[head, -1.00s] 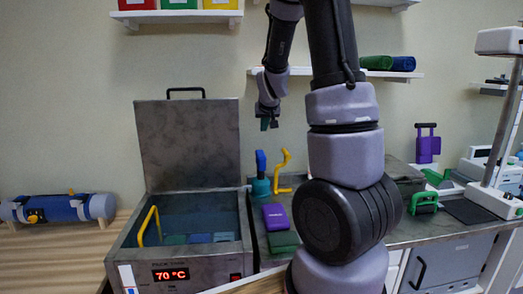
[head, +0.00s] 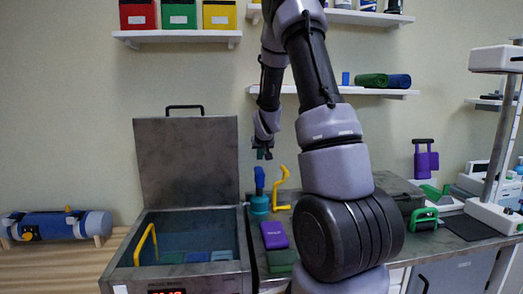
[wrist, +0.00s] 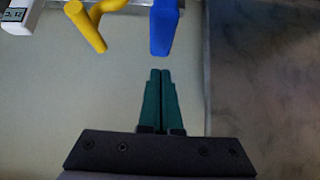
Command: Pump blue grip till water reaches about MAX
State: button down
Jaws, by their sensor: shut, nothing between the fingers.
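The blue grip (head: 259,178) stands upright on a teal pump body (head: 260,204) at the right side of the open metal water bath (head: 140,274). My gripper (head: 264,155) is just above the blue grip, fingers pointing down. In the wrist view its green fingers (wrist: 160,73) are shut together and empty. The blue grip (wrist: 164,28) is just beyond the fingertips there, with a small visible gap. The bath holds bluish water (head: 185,235). A MAX mark cannot be made out.
A bent yellow pipe (head: 280,188) stands close right of the pump. The bath's raised lid (head: 187,160) is to the left. A purple block (head: 274,235) and a green block (head: 282,260) lie on the counter in front. A shelf (head: 340,92) is above.

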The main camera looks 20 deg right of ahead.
aim_at(259, 171)
jog(key=f, duration=0.4)
jog(key=shift+w+d+f, duration=0.1)
jog(key=shift+w+f, duration=0.15)
jog(key=shift+w, duration=0.15)
jog(key=shift+f, duration=0.15)
jog(key=shift+s+f, duration=0.15)
jog(key=shift+f, duration=2.7)
jog(key=r, duration=0.4)
jog(key=shift+w+r, duration=0.2)
jog(key=shift+r, duration=0.2)
jog(key=v, duration=1)
jog(key=shift+f, duration=0.2)
